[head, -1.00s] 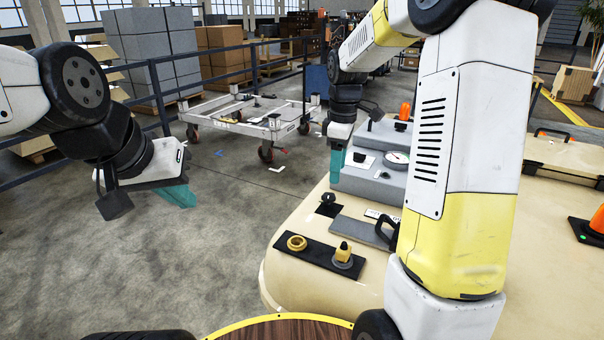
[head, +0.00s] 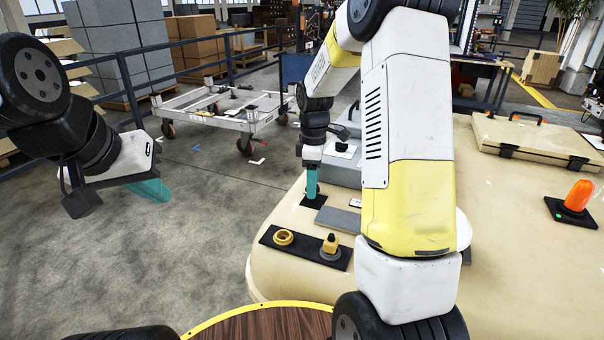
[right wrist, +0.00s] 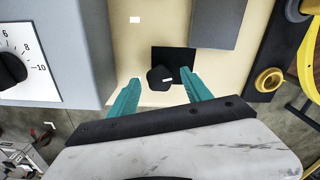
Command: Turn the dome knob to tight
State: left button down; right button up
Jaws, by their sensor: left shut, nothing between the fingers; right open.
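A small black knob (right wrist: 160,78) with a white mark sits by a black square plate (right wrist: 172,56) in the right wrist view. I take it to be the dome knob; no "tight" label is readable. My right gripper (right wrist: 161,80) is open, its teal fingertips on either side of the knob in that picture. I cannot tell whether they reach down around it. In the head view the right gripper (head: 312,192) is over the black plate (head: 314,202) and hides the knob. My left gripper (head: 152,191) is shut and empty, out over the floor at left.
A grey box with a numbered dial (right wrist: 12,70) stands left of the knob. A grey block (right wrist: 213,22) and a black strip with a yellow ring (right wrist: 268,80) lie right. An orange beacon (head: 578,196) and beige case (head: 530,142) are further right.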

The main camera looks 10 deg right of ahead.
grip_shut()
jog(key=shift+m, duration=0.3)
jog(key=m, duration=0.9)
jog(key=shift+r+m, duration=0.1)
jog(key=shift+m, duration=0.3)
jog(key=m, duration=1)
jog(key=shift+m, duration=0.4)
